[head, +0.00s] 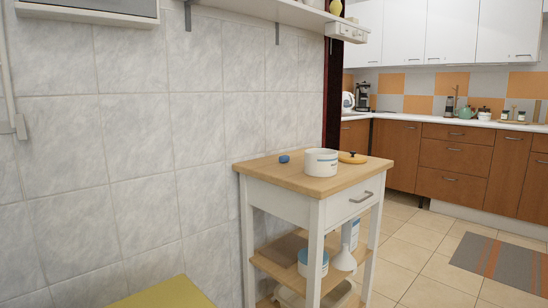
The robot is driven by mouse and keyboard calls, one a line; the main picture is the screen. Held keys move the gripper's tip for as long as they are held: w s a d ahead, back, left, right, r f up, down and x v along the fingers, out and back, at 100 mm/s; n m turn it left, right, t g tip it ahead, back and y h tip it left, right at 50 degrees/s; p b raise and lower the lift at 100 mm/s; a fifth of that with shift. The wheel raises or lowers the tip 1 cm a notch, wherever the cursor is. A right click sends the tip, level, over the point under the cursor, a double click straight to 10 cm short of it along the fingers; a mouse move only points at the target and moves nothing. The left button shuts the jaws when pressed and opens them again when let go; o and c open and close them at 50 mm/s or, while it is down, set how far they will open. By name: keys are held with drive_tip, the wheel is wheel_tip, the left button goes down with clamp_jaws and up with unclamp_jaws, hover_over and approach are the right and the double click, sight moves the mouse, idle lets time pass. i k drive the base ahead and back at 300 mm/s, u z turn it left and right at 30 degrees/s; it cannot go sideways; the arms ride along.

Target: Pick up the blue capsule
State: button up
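A small blue capsule (284,158) lies on the wooden top of a white kitchen cart (262,169), towards its back left. It sits just left of a white round pot (321,162) and looks apart from it. The capsule is small in the head view, so its fine shape is hard to tell. My gripper is not in view.
The cart's lower shelves hold a white and blue container (313,262) and a funnel-like white thing (344,260). A tiled wall stands behind the cart. A yellow surface (165,293) is at bottom left. Open floor lies right.

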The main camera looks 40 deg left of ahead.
sight(285, 159)
drive_tip(key=u, duration=0.65)
drive_tip(key=i, duration=0.85)
drive_tip(key=u, duration=0.7)
